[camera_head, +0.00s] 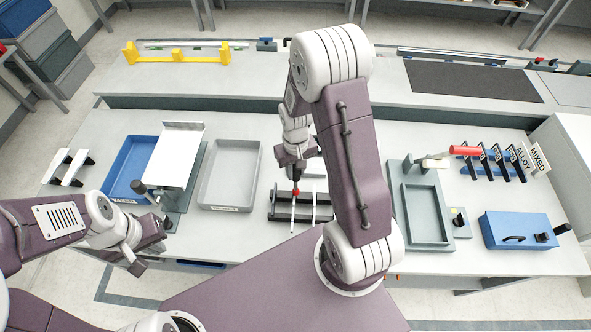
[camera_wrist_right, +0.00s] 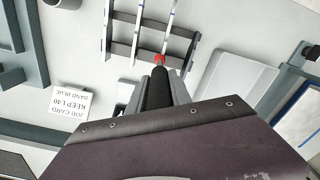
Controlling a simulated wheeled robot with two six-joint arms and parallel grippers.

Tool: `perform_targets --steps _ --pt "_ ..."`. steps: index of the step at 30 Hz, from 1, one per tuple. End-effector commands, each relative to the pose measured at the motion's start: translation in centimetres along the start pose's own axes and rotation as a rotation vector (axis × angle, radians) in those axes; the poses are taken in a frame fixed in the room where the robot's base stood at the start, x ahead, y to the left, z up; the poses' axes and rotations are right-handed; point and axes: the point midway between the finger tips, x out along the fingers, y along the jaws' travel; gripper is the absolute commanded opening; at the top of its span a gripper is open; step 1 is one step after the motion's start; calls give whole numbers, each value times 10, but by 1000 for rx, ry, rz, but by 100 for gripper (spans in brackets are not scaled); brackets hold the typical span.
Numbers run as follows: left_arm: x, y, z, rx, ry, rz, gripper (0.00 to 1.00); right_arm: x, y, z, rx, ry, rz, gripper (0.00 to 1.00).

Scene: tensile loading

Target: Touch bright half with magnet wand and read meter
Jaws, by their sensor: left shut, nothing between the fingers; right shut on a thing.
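My right gripper (camera_head: 297,163) is shut on the magnet wand, which has a black grip (camera_wrist_right: 158,90) and a red tip (camera_wrist_right: 159,59). The wand points down at a dark rack (camera_head: 300,215) that holds thin bright rods. In the right wrist view, the red tip overlaps the near end of one rod (camera_wrist_right: 168,25) on the rack (camera_wrist_right: 120,50). I cannot tell whether they touch. A second rod (camera_wrist_right: 138,25) lies beside it. My left gripper (camera_head: 150,242) is shut and empty at the left front. I cannot make out a meter reading.
Left of the rack are a grey tray (camera_head: 230,172), a white sloped plate (camera_head: 177,155) and a blue tray (camera_head: 130,165). To the right are a grey-green fixture (camera_head: 447,215), a blue box (camera_head: 517,231) and labelled holders (camera_head: 530,158). A job card (camera_wrist_right: 70,103) lies near the rack.

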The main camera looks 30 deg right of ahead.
Motion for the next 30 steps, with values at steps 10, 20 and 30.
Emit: perform_targets --steps 10,20,30 --pt "2 0 0 0 0 0 0 2 0 0 0 0 0 0" --pt "5 0 0 0 0 0 0 6 0 0 0 0 0 0" --pt "8 0 1 0 0 0 0 10 0 0 0 1 0 0"
